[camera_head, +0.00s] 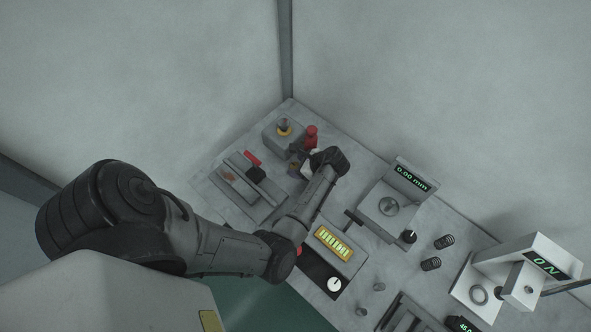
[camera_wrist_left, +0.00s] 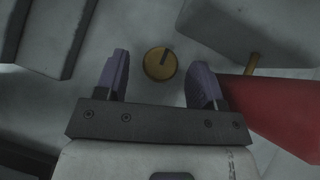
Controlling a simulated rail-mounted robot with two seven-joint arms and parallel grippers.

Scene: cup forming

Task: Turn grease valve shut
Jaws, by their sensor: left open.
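The grease valve shows in the left wrist view as a round yellow knob (camera_wrist_left: 160,64) with a dark bar across its face. The bar runs from the knob's middle toward its upper right edge. My left gripper (camera_wrist_left: 163,72) is open, with one purple finger on each side of the knob and a clear gap to both. In the head view my left gripper (camera_head: 297,160) is low over the far end of the bench, beside a red upright part (camera_head: 311,137). The arm and gripper largely hide the valve there. My right gripper is out of view.
A large red body (camera_wrist_left: 275,115) lies close to the right finger. A grey box with a yellow ring (camera_head: 284,132) stands behind the gripper. A gauge reading 0.00 mm (camera_head: 408,178) and a yellow-lit panel (camera_head: 335,243) stand to the right along the bench.

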